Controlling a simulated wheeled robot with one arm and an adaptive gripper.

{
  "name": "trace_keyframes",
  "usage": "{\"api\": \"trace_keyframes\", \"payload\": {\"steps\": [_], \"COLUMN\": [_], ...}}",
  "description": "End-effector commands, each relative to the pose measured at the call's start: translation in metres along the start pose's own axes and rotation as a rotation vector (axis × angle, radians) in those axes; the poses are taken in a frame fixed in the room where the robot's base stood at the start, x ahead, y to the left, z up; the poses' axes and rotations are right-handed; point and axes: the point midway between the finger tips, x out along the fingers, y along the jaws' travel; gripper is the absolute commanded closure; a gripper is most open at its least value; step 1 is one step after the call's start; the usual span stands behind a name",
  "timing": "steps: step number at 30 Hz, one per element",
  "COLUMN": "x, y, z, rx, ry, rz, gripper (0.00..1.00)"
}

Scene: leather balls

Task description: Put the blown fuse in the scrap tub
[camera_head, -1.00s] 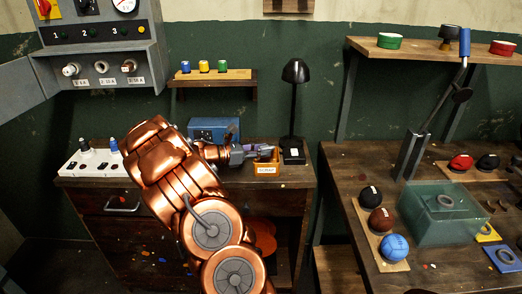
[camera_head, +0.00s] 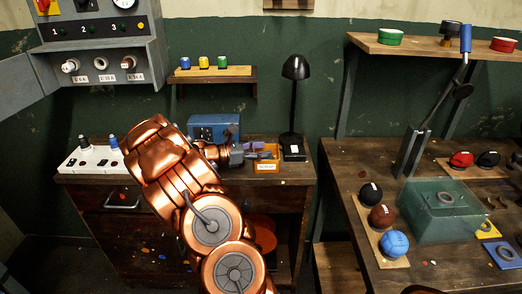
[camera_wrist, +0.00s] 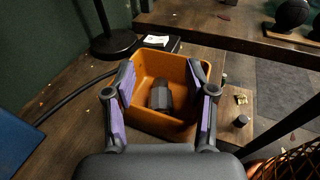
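The orange scrap tub (camera_head: 266,166) stands on the wooden bench at the back, its label facing front. It also shows in the wrist view (camera_wrist: 190,128). A dark, short cylinder, apparently the blown fuse (camera_wrist: 160,95), is inside the tub. My gripper (camera_head: 262,151) is over the tub. In the wrist view its two purple-padded fingers (camera_wrist: 165,75) stand wide apart at either side of the tub's opening, with clear gaps to the dark cylinder. Nothing is between the pads. The cylinder's underside is hidden.
A black lamp (camera_head: 294,110) stands just right of the tub. A blue box (camera_head: 213,126) is behind my arm. A small dark cylinder (camera_wrist: 241,121) lies right of the tub. A fuse panel (camera_head: 103,65) hangs left; a white socket block (camera_head: 92,160) sits on the bench.

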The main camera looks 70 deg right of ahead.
Motion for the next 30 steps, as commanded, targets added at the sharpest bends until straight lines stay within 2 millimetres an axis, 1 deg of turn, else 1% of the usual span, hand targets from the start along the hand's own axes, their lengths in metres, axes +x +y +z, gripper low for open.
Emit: {"api": "trace_keyframes", "payload": {"steps": [8, 12, 15, 24, 30], "x": [0.000, -0.003, -0.021, -0.081, -0.109], "y": [0.000, 0.000, 0.002, 0.002, 0.001], "z": [0.003, 0.015, 0.010, 0.010, 0.011], "rx": [0.001, 0.002, 0.001, 0.002, 0.000], "ry": [0.000, 0.000, 0.002, 0.003, 0.000], "rz": [0.000, 0.000, 0.005, 0.006, 0.002], "gripper": [0.44, 0.44, 0.44, 0.44, 0.44]}}
